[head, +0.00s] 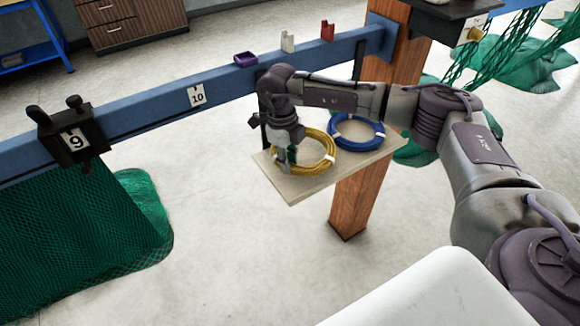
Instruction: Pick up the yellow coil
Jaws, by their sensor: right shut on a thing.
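The yellow coil (331,160) lies on a small light board (294,194) that sticks out below the blue beam. White bands wrap parts of the coil. My right gripper (284,166) points down at the left side of the yellow coil and is shut on it. The fingertips are small and partly dark against the coil. The coil shows at the board's surface; I cannot tell whether it is lifted. My left gripper is not in view.
A blue coil (356,131) lies on the board, right of the yellow one. The blue beam (150,107) carries a purple holder (245,59), a white one (288,42) and a red one (327,31). A wooden post (358,193) stands beside the board. Green nets (95,225) hang left.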

